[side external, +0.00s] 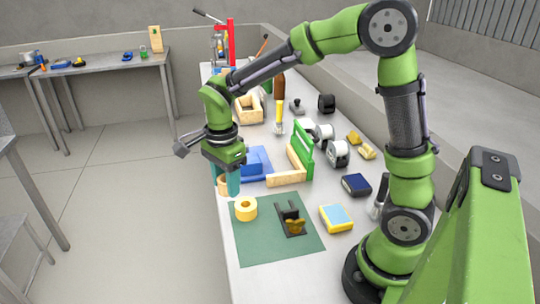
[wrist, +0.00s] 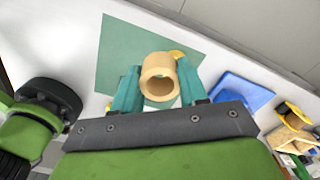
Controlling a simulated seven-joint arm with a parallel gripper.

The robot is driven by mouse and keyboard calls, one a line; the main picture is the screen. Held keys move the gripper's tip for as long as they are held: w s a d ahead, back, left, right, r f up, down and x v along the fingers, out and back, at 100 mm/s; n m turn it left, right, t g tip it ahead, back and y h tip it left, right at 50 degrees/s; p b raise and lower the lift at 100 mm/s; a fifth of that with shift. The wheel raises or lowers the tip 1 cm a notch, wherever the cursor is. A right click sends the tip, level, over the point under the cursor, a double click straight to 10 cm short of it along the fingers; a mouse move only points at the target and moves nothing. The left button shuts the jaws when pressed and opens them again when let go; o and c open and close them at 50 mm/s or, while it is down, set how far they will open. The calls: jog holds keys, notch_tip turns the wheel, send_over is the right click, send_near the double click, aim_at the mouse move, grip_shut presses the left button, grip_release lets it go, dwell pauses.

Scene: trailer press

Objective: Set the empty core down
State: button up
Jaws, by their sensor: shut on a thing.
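The empty core (side external: 223,186) is a tan, hollow cardboard ring. My gripper (side external: 225,181) is shut on it, with a teal finger on each side. In the wrist view, the core (wrist: 158,88) sits between the fingers with its open hole facing the camera. It is near the far left corner of the green mat (side external: 262,246); I cannot tell whether it touches the surface below. A yellow tape roll (side external: 246,209) lies on the mat just in front of it in the side view. A black tape dispenser (side external: 291,219) stands on the mat to the right.
A yellow and blue sponge (side external: 336,218) lies to the right of the mat. The mat's front part is clear. The bench's left edge is close to my gripper.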

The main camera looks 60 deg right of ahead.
aim_at(255, 250)
jog(key=s+a+f+n, duration=0.2)
jog(key=s+f+n, duration=0.3)
jog(key=s, duration=0.4)
jog(key=shift+w+d+f, duration=0.1)
jog(key=shift+w+f, duration=0.1)
jog(key=shift+f, duration=1.9)
jog(key=shift+w+d+f, duration=0.1)
jog(key=shift+w+f, duration=0.05)
jog(key=shift+f, duration=1.9)
jog(key=shift+f, duration=0.15)
jog(key=o, duration=1)
jog(key=shift+o, duration=0.2)
